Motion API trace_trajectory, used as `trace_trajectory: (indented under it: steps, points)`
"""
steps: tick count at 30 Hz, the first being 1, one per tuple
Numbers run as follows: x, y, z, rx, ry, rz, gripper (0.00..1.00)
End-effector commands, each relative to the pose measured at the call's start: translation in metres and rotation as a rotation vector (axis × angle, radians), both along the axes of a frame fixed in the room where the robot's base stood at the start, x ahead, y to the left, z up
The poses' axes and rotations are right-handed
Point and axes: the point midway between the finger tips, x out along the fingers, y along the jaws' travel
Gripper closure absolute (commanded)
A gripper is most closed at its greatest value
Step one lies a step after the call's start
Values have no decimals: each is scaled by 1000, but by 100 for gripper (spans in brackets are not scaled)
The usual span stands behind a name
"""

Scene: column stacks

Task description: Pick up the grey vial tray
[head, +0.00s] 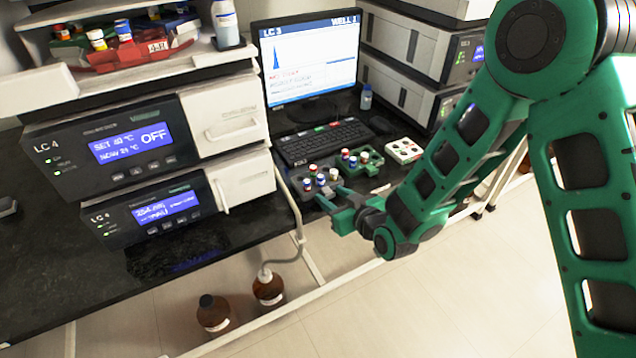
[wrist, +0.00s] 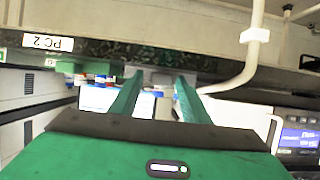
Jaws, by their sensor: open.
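The grey vial tray (head: 309,194) stands near the front edge of the dark bench in the head view, holding several vials with red, white and blue caps. My gripper (head: 328,193) is at the tray's near side, with its two fingers apart and pointing at it. In the wrist view, a grey part that looks like the tray (wrist: 158,77) shows beyond and between the fingertips of my open gripper (wrist: 153,80). Nothing is held. I cannot tell whether the fingers touch the tray.
A green vial tray (head: 371,169) and a white tray (head: 403,150) stand to the right of the grey one. A keyboard (head: 322,142) and a monitor (head: 308,62) are behind. A hose (head: 298,225) hangs left of the gripper. Brown bottles (head: 214,313) stand on the floor.

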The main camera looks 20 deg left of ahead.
Motion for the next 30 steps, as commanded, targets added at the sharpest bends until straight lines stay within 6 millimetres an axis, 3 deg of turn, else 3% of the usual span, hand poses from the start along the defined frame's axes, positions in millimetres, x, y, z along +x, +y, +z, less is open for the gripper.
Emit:
trace_trajectory:
  steps: [10, 15, 25, 30]
  points:
    - [5, 5, -3, -2, 0, -1, 60]
    - [5, 5, -3, -2, 0, -1, 97]
    - [5, 5, -1, -1, -1, -1, 97]
    - [5, 5, 10, 2, -2, -1, 97]
